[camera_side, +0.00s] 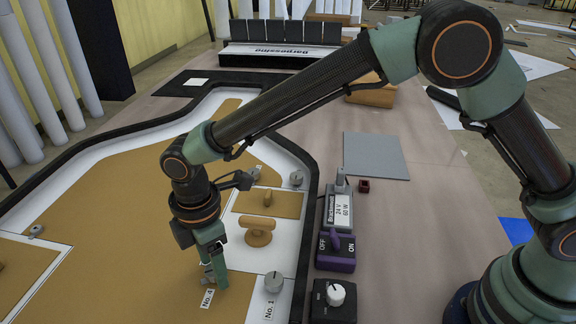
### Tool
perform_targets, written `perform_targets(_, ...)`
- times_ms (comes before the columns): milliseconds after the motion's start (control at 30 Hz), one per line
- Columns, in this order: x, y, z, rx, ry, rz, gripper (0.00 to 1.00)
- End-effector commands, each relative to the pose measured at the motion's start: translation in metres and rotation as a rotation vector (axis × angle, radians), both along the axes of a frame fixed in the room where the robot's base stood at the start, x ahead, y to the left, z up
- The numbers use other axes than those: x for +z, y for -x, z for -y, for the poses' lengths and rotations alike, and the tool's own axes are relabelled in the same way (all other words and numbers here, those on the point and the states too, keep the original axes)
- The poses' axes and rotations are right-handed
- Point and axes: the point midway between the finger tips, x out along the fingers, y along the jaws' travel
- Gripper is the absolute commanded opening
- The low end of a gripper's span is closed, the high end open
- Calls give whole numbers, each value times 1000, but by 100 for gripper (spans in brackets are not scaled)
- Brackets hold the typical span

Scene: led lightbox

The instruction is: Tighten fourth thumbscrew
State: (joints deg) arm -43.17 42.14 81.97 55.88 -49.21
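The fourth thumbscrew (207,273) is a small grey piece beside the "No. 4" label (207,298), largely hidden by my gripper (216,281). My gripper points down at it, with the fingertips low by the panel surface. I cannot tell whether the fingers are closed on the screw or only beside it. Another grey thumbscrew (273,282) stands upright to the right by the "No. 1" label (269,308). More grey thumbscrews show at the upper right (296,178) and at the left (36,231) of the panel. The lightbox panel (110,190) is tan and white with a black rim.
A wooden knob (259,231) stands close to the right of my gripper, before a tan plate (285,203) with a smaller knob. A purple ON/OFF switch (336,251), a power supply (338,207) and a black dial box (334,301) line the right side. A grey mat (375,156) lies clear behind.

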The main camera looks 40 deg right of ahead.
Motion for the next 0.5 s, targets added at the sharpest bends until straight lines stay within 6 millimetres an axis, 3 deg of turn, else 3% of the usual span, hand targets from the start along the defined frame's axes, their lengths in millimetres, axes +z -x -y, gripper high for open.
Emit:
perform_targets(33,0,0,0,0,0,0,42)
perform_targets(133,0,0,0,0,0,0,4)
perform_targets(167,0,0,0,0,0,0,0)
perform_targets(500,1,0,0,-38,0,0,0)
